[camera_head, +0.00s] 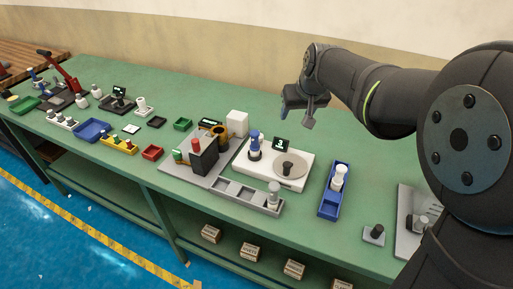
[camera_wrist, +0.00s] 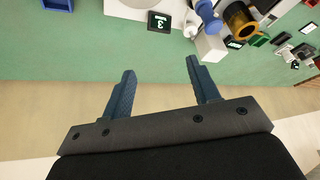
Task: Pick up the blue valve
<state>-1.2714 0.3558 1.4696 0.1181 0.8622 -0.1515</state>
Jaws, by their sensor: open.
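The blue valve (camera_head: 255,138) appears to be the upright blue-topped piece with a white lower part. It stands on a white base unit (camera_head: 298,183), left of a small black display marked 3 (camera_head: 282,143). In the wrist view the blue piece (camera_wrist: 208,14) shows at the top edge, partly cut off. My gripper (camera_head: 297,112) is held above the back part of the table, up and to the right of the valve in the head view. In the wrist view its two fingers (camera_wrist: 161,68) are spread apart with nothing between them.
A round grey disc with a dark knob (camera_head: 288,167) sits on the same white unit. A white block (camera_head: 237,123) and a grey station with a red-topped box (camera_head: 203,155) stand to the left. A blue tray with white pieces (camera_head: 333,198) is to the right. Green table shows between them.

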